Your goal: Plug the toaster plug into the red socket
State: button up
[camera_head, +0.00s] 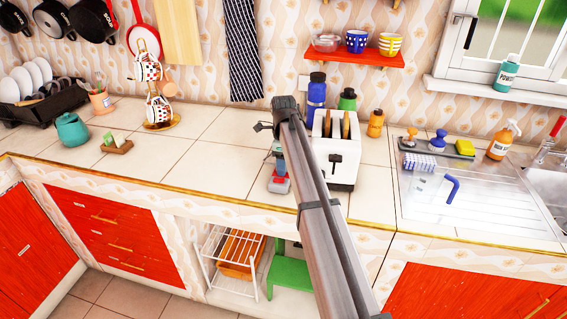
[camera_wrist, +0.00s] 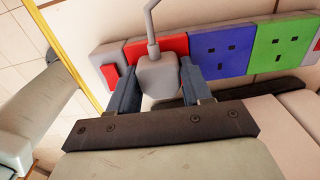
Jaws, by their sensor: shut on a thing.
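My gripper (camera_wrist: 158,72) is shut on the grey toaster plug (camera_wrist: 158,80), with one blue-grey finger on each side. A grey cable rises from the plug in the wrist view. The plug sits over the red socket (camera_wrist: 138,48), covering most of it, so I cannot tell whether its pins are in. The red socket is on a grey power strip, which also shows partly in the head view (camera_head: 279,186), beside my arm. The white toaster (camera_head: 337,152) stands just right of my arm, with two bread slices in it.
On the strip, the blue socket (camera_wrist: 221,46) and green socket (camera_wrist: 280,46) are right of the plug, and a red switch (camera_wrist: 111,78) is at the left. Bottles, including a blue one (camera_head: 316,92), stand behind the toaster.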

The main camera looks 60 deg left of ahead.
jog(key=shift+s+d+f, duration=0.1)
jog(key=shift+d+f, duration=0.2)
jog(key=shift+f, duration=0.45)
jog(key=o, duration=1.1)
jog(key=shift+r, duration=0.15)
jog(key=shift+o, duration=0.2)
notch_tip(320, 180, up, 14)
jog(key=shift+a, duration=0.2)
jog(key=shift+r, duration=0.5)
